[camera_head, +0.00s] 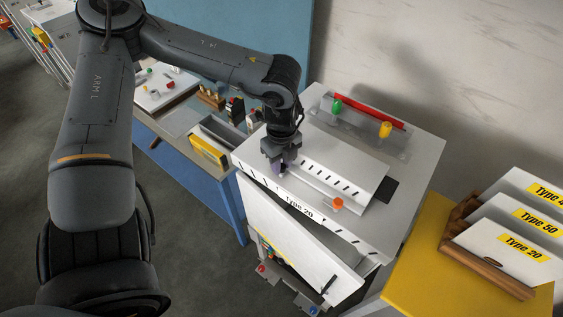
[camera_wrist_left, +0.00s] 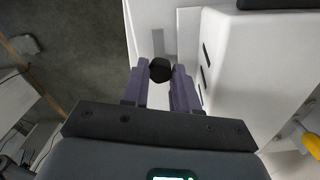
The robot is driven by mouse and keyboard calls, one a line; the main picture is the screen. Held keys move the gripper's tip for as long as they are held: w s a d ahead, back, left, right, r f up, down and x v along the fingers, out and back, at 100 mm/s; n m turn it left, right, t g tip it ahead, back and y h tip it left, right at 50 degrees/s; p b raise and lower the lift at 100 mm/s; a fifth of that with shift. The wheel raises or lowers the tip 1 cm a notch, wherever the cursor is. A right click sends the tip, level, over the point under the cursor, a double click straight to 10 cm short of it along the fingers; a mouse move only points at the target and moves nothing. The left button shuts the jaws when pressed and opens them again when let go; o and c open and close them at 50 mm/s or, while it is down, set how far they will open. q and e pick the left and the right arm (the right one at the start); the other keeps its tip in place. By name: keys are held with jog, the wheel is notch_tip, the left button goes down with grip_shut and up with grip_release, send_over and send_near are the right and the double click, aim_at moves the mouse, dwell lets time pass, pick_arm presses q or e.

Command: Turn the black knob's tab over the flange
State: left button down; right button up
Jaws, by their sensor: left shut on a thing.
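The black knob (camera_wrist_left: 160,69) sits between the purple fingertips of my left gripper (camera_wrist_left: 160,74) in the left wrist view. The gripper is shut on it. In the head view my left gripper (camera_head: 281,167) points down at the left end of the white slotted flange (camera_head: 330,172) on top of the "Type 20" dispenser (camera_head: 415,150). The gripper hides the knob there. The knob's tab cannot be made out clearly, so I cannot tell how it lies against the flange. My right gripper is not in view.
An orange knob (camera_head: 337,204) sits near the dispenser's front edge. A green knob (camera_head: 336,107), a yellow knob (camera_head: 386,129) and a red bar (camera_head: 370,112) are at the back. A yellow table (camera_head: 410,287) with labelled plates (camera_head: 503,252) stands at the right.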

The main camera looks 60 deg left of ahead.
pick_arm(q)
jog(key=m+b, duration=0.2)
jog(key=m, duration=0.1)
jog(key=shift+f+m+b, duration=0.1)
jog(key=shift+m+b, duration=0.3)
jog(key=m+b, duration=0.2)
jog(key=m, duration=0.2)
jog(key=m+b, duration=0.1)
jog(key=m, duration=0.8)
jog(key=shift+m, duration=0.4)
jog(key=c, duration=0.9)
grip_release()
jog(key=shift+o, duration=0.2)
jog(key=shift+r, duration=0.2)
